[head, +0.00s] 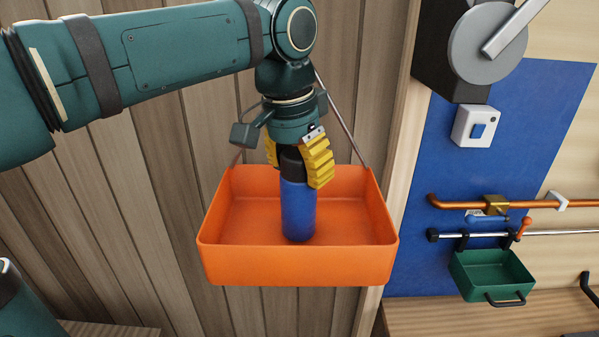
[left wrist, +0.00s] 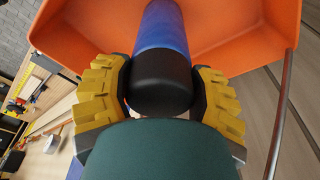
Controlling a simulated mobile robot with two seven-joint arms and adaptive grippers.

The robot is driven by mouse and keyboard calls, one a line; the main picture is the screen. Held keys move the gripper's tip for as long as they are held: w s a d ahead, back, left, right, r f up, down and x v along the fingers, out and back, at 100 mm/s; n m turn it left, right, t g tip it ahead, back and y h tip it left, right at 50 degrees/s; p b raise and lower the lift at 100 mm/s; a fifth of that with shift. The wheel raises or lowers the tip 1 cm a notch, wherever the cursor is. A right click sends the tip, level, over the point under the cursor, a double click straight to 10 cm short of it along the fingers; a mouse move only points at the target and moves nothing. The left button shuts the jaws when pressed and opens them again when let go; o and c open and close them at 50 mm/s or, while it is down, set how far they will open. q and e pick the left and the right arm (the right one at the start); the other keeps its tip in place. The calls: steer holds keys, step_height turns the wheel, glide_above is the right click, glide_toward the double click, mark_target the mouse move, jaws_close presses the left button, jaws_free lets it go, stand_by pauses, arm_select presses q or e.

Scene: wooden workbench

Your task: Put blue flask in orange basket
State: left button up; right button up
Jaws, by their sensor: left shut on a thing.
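The blue flask (head: 298,208) is upright, with a dark cap at its top. My left gripper (head: 300,164) has yellow fingers and is shut on the flask's dark cap from above. The flask is in front of the inside of the orange basket (head: 300,267), with its lower end within the rim outline; I cannot tell whether it touches the basket floor. In the left wrist view the cap (left wrist: 161,85) lies between the yellow fingers, and the blue body points into the orange basket (left wrist: 235,40). My right gripper is not in view.
To the right are a blue panel (head: 430,200), a copper pipe (head: 458,205), a grey rail and a small green basket (head: 488,273). The rest of the orange basket looks empty.

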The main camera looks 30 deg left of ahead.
arm_select(q)
steer(key=shift+f, duration=0.4)
steer(key=o, duration=1.4)
steer(key=shift+r, duration=0.3)
steer(key=r, duration=0.3)
steer(key=s+r+p, duration=0.1)
steer(key=r, duration=0.6)
steer(key=shift+s+a+r+p, duration=0.15)
steer(key=shift+s+r+p, duration=0.25)
steer(key=shift+r, duration=0.35)
